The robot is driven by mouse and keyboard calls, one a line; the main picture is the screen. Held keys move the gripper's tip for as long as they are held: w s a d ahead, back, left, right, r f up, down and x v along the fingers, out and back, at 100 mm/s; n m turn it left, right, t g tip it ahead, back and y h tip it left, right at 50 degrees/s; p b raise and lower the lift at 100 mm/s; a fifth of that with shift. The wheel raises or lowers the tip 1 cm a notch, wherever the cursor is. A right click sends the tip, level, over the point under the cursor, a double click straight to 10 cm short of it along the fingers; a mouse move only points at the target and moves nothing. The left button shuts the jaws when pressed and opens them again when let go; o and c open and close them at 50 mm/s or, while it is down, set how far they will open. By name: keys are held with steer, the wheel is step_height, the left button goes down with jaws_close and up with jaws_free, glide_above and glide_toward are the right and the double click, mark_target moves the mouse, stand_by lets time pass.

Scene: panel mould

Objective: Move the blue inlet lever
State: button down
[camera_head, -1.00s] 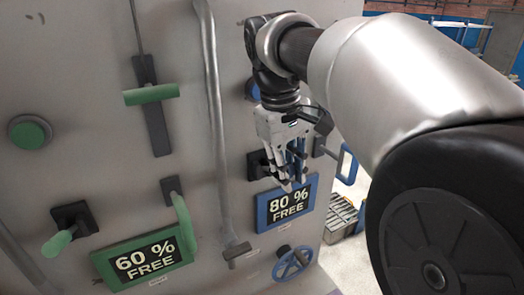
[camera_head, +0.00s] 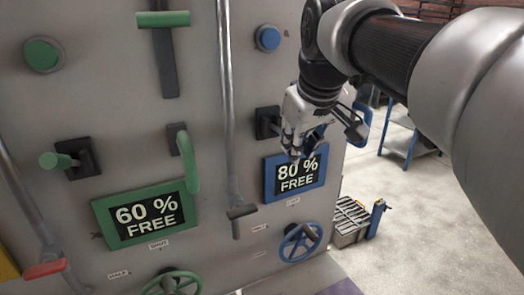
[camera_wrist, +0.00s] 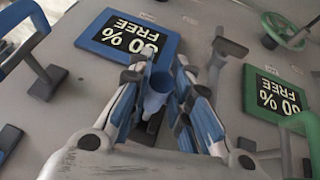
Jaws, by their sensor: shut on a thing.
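The blue inlet lever (camera_wrist: 155,98) shows in the wrist view as a blue rounded handle between my fingers, below the blue-framed display. Its black mounting plate (camera_head: 267,122) is on the panel just left of my gripper in the head view. My gripper (camera_head: 298,148) is at the lever, above the "80 % FREE" display (camera_head: 296,173), and covers most of the handle. In the wrist view my gripper (camera_wrist: 158,78) has its fingers closed around the blue handle. The lever's exact angle is hidden by the fingers.
A blue-framed handle (camera_head: 364,122) stands just right of my gripper. A blue button (camera_head: 268,38) is above and a blue valve wheel (camera_head: 300,242) below. A vertical pipe (camera_head: 227,90) runs left, beside green controls. Open floor lies right, with a toolbox (camera_head: 350,222).

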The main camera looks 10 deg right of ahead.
step_height(320, 180, down, 7)
steer(key=w+t+y+b, duration=0.1)
steer(key=t+b, duration=0.5)
steer(key=b, duration=1.2)
steer(key=shift+w+a+r+m+y+b, duration=0.15)
steer(key=shift+w+a+m+y+b, duration=0.15)
steer(key=shift+b, duration=0.1)
steer(key=c, duration=1.4)
jaws_free()
steer(key=shift+c, duration=0.2)
